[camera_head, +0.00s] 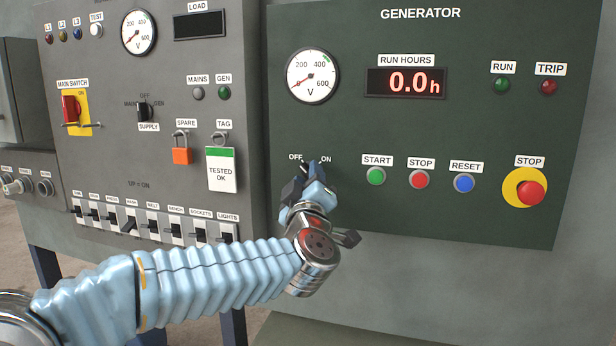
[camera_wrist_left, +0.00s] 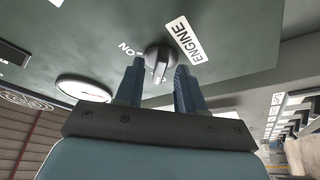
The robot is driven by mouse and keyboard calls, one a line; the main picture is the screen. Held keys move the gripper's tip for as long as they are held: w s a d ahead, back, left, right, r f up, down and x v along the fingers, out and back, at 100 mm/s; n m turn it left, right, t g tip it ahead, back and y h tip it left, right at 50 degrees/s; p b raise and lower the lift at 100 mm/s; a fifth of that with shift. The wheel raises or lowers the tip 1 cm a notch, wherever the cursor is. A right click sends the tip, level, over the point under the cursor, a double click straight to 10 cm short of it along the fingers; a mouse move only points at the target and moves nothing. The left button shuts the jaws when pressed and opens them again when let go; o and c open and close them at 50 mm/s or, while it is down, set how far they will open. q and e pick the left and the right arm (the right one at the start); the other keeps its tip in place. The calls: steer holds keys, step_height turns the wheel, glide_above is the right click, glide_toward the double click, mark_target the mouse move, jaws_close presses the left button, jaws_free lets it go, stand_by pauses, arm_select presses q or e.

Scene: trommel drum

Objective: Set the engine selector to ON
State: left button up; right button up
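The engine selector (camera_wrist_left: 159,58) is a small dark round knob with a pale grip bar, on the dark green generator panel. An ENGINE label (camera_wrist_left: 186,41) sits beside it, and the ON mark (camera_wrist_left: 130,49) is on its other side. My left gripper (camera_wrist_left: 157,75) is open, with one blue finger on each side of the knob and the grip bar between them. I cannot tell whether either finger touches it. In the head view my left gripper (camera_head: 307,180) covers the selector below the OFF and ON marks, so its setting is hard to read. My right gripper is not in view.
To the right of the selector are the green START (camera_head: 376,176), red STOP (camera_head: 419,179) and blue RESET (camera_head: 464,183) buttons, then a red emergency stop (camera_head: 530,192). A voltmeter (camera_head: 312,76) is above. A switch panel (camera_head: 105,160) stands to the left.

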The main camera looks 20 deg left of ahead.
arm_select(q)
jaws_close()
